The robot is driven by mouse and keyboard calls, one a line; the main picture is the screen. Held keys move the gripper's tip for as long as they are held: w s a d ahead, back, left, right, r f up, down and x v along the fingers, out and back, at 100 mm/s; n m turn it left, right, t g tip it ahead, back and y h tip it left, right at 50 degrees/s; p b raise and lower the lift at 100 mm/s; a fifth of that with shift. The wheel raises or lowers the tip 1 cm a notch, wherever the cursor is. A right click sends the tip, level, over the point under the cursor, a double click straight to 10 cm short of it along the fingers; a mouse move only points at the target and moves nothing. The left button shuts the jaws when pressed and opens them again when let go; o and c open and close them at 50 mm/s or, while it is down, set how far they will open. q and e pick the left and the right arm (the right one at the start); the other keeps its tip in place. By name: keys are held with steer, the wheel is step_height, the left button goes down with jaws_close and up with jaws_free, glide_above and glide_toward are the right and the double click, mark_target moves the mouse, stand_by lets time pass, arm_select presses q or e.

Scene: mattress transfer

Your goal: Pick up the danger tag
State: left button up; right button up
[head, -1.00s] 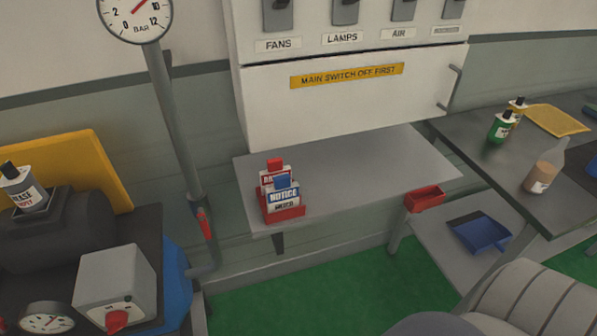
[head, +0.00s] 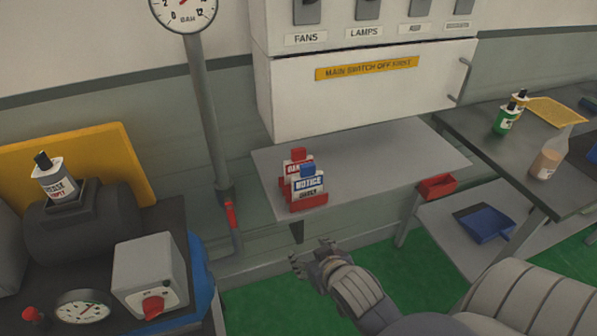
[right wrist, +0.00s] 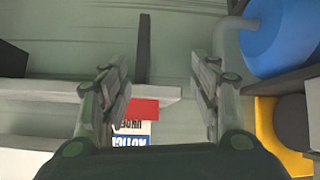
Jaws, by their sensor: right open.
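The danger tag (head: 291,168), with a red top and a white face with partly hidden lettering, stands in a red holder (head: 309,203) on the grey shelf. The notice tag (head: 308,186), white with a blue top, stands in front and hides much of it. My right gripper (head: 310,254) is open and empty, below and in front of the shelf edge. In the right wrist view the notice tag (right wrist: 133,138) and holder (right wrist: 141,109) appear upside down beyond the fingers; I cannot make out the danger tag there. My left gripper is not in view.
The grey shelf (head: 400,165) is clear to the right of the holder, under a white switch cabinet (head: 370,95). A pipe with a gauge (head: 183,12) rises left of it. A small red bin (head: 436,187) sits at the shelf's right. A dark table (head: 490,150) holds bottles.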

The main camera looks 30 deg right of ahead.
steer(key=w+d+r+m+t+h, duration=0.1)
steer(key=w+d+r+t, duration=0.2)
steer(key=w+d+r, duration=0.15)
steer(key=t+h, duration=0.1)
steer(key=t, duration=0.4)
glide_toward(300, 153)
steer(key=shift+w+f+m, duration=0.15)
steer(key=shift+f+m, duration=0.05)
steer(key=shift+m, duration=0.2)
steer(key=shift+w+r, duration=0.15)
steer(key=shift+w, duration=0.15)
steer(key=p+x, duration=0.1)
steer(key=x, duration=0.3)
steer(key=shift+w, duration=0.2)
steer(key=shift+p+x, duration=0.7)
steer(key=shift+x, duration=2.2)
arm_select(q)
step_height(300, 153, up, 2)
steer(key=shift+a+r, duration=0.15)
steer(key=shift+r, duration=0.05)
arm_select(e)
steer(key=shift+d, duration=0.1)
steer(key=shift+s, duration=0.1)
steer(key=shift+c, duration=0.8)
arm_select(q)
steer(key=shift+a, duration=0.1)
arm_select(e)
jaws_close()
